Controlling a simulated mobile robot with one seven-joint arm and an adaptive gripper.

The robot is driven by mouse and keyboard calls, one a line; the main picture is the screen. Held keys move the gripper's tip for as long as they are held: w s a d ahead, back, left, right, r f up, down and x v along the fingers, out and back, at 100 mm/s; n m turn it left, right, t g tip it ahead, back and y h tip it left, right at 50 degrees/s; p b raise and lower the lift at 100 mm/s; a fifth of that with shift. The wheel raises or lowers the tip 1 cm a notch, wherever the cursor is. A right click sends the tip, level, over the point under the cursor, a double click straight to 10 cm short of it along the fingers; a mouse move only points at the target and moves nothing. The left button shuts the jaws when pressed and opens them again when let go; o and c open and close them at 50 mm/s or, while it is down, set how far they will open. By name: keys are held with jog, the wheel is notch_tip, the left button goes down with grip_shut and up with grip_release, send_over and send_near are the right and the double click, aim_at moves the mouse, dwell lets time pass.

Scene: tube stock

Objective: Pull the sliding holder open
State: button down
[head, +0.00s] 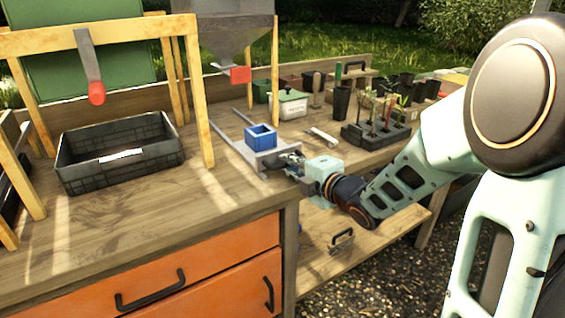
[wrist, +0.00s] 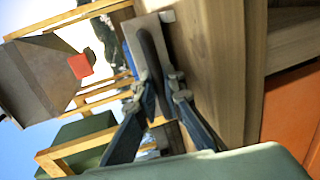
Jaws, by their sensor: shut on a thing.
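The sliding holder (head: 262,161) is a grey plate on two metal rails (head: 226,149) on the wooden bench. A blue square pot (head: 261,138) stands upright on it. The holder stands out in front of the grey hopper (head: 228,30), towards the bench's front edge. My gripper (head: 291,162) is at the holder's front right side. In the wrist view, my gripper (wrist: 162,82) has its fingers on both sides of the holder's dark bar handle (wrist: 152,55), shut on it. The grey plate (wrist: 148,27) lies just beyond. In the head view my gripper hides the handle.
A black crate (head: 120,165) stands to the left. A white-lidded green box (head: 288,103), a small light tool (head: 322,136) and a seedling tray (head: 378,134) are to the right. Orange drawers (head: 200,275) are below the bench top. The bench front left is clear.

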jog(key=shift+s+d, duration=0.35)
jog(key=shift+s, duration=0.05)
jog(key=c, duration=2.3)
grip_release()
jog(key=v, duration=1.2)
jog(key=shift+r, duration=0.1)
